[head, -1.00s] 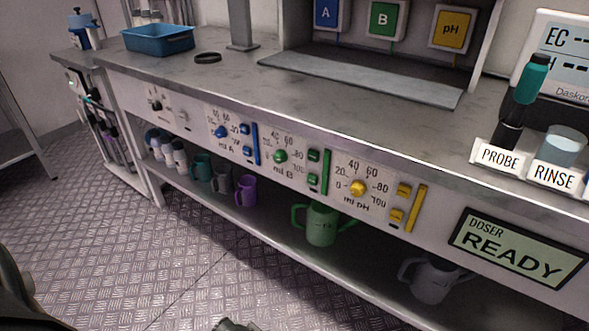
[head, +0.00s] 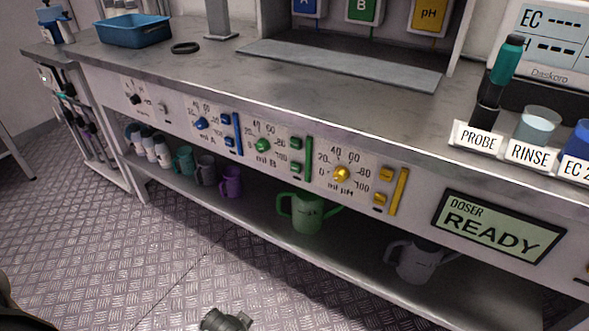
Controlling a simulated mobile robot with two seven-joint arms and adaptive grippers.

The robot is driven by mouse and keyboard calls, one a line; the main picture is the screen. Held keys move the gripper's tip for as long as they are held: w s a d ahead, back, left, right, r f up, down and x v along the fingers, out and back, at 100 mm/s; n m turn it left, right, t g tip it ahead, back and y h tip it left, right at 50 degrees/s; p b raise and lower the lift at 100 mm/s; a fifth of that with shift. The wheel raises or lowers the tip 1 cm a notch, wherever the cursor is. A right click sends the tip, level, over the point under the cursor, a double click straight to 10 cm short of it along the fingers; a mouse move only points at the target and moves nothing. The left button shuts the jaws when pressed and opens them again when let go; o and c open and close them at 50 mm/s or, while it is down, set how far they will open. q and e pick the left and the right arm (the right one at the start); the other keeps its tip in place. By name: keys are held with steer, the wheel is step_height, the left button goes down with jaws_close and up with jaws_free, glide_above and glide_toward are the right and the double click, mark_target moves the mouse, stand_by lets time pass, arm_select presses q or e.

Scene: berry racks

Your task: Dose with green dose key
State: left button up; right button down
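The green dose panel is on the bench front, with a green dial (head: 263,145) marked "ml B". To the right of the dial are two green keys, an upper one (head: 296,142) and a lower one (head: 295,169), beside a tall green bar (head: 308,158). Their markings are too small to read. The doser display (head: 500,227) reads "DOSER READY". A grey mechanical part of mine shows at the bottom edge, well below the panel, and a dark part of mine at the bottom left corner.
Blue dial (head: 201,123) and yellow dial (head: 341,173) panels flank the green one. A green jug (head: 306,213), a grey jug (head: 416,262) and several mugs stand on the lower shelf (head: 345,250). A probe (head: 497,85) and rinse cup (head: 538,126) stand on the bench. The floor in front is clear.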

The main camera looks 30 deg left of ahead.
arm_select(q)
jaws_close()
steer(key=shift+s, duration=0.1)
stand_by(0.9)
